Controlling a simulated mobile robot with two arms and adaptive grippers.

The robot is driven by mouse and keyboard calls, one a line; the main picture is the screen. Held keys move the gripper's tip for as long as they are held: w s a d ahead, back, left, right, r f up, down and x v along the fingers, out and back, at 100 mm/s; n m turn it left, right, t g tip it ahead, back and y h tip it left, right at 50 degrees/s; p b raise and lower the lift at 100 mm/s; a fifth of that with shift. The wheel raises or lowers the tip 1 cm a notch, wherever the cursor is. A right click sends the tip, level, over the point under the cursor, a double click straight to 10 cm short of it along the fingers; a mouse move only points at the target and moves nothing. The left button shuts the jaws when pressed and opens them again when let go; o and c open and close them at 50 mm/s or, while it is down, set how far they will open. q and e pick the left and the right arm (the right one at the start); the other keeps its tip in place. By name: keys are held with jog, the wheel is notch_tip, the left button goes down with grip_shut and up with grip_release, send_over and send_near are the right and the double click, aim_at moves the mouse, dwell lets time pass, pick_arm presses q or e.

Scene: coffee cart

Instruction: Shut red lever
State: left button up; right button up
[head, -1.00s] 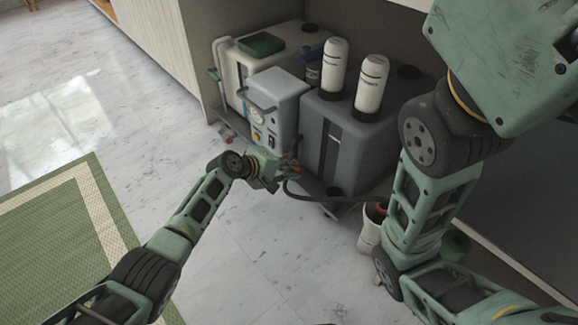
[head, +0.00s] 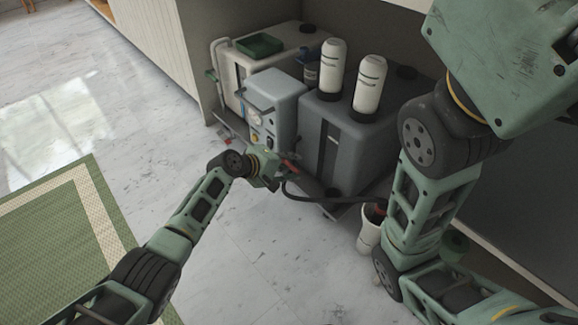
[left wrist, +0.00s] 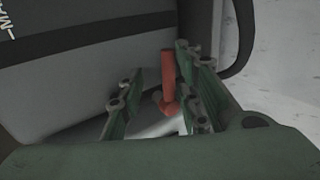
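The red lever (left wrist: 168,82) stands upright in the left wrist view, between the two fingers of my left gripper (left wrist: 150,95). The fingers are spread apart; the right finger is close to the lever, and contact cannot be told. In the head view the lever shows as a small red bar (head: 290,165) at the tip of my left gripper (head: 285,168), low in front of the grey machines. The lever's base is partly hidden. My right arm comes down at the right side, and its gripper is not in view.
A blue-grey pump unit (head: 272,103) and a dark grey tank (head: 350,140) with two white bottles (head: 331,68) stand behind the gripper. A dark hose (head: 310,198) runs to the right, above a white bucket (head: 369,235). The floor at left is clear up to the green rug (head: 60,240).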

pick_arm(q)
jog(key=shift+s+a+f, duration=0.1)
jog(key=shift+a+f, duration=0.05)
jog(key=shift+a, duration=0.05)
jog(key=shift+a, duration=0.1)
jog(key=shift+s+a+r, duration=0.25)
jog(key=shift+a+r, duration=0.05)
jog(key=shift+a, duration=0.15)
jog(key=v, duration=1)
jog(key=shift+s+r, duration=0.2)
jog(key=shift+r, duration=0.15)
